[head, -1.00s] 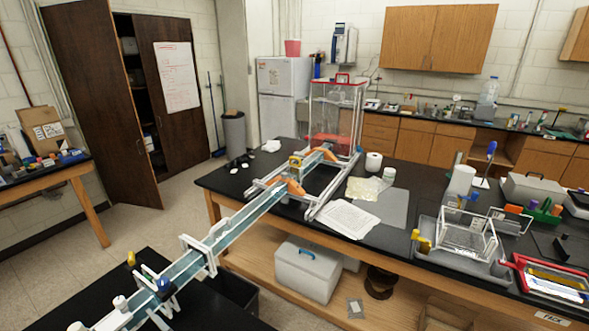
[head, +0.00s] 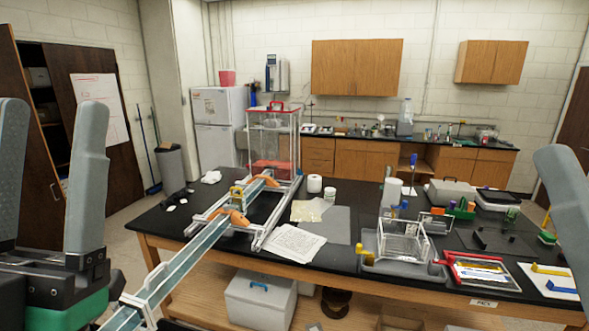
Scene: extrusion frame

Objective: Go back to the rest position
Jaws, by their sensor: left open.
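My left gripper (head: 52,112) stands large at the left edge of the head view, fingers pointing up. Its two grey fingers are apart with nothing between them, so it is open and empty. Its dark and green body is below, partly cut off by the frame. At the right edge, one grey finger of my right gripper (head: 562,180) shows. The rest of it is outside the frame, so I cannot tell its opening or whether it holds anything.
A white cooler (head: 260,303) sits on the shelf below. Open floor lies left of the bench.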

